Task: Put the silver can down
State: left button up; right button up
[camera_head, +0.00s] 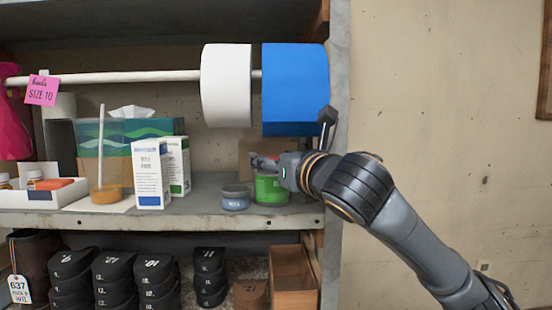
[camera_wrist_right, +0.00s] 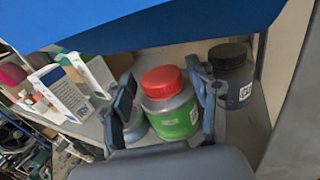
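A silvery-grey can with a red lid and a green label (camera_wrist_right: 172,108) stands between the fingers of my right gripper (camera_wrist_right: 165,92) in the right wrist view. A thin gap shows between the left finger and the can, so the fingers look open around it. In the head view, the can's green lower part (camera_head: 270,189) rests on the shelf at its right end, and my right gripper (camera_head: 268,161) hides its top. A low blue-grey tin (camera_head: 235,198) stands just left of it. My left gripper is not in view.
A dark jar (camera_wrist_right: 232,68) stands close to the right finger. White boxes (camera_head: 151,174) stand further left on the shelf (camera_head: 200,218). A blue roll (camera_head: 295,90) and a white roll (camera_head: 226,86) hang above. The shelf post (camera_head: 337,230) is close at right.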

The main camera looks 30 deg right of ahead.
jog(key=shift+s, duration=0.1)
jog(key=shift+r, duration=0.25)
jog(key=shift+s+f, duration=0.1)
jog(key=shift+s, duration=0.3)
jog(key=s+b, duration=0.4)
jog(key=s, duration=0.7)
jog(key=shift+a+b, duration=0.3)
jog(key=shift+s, duration=0.1)
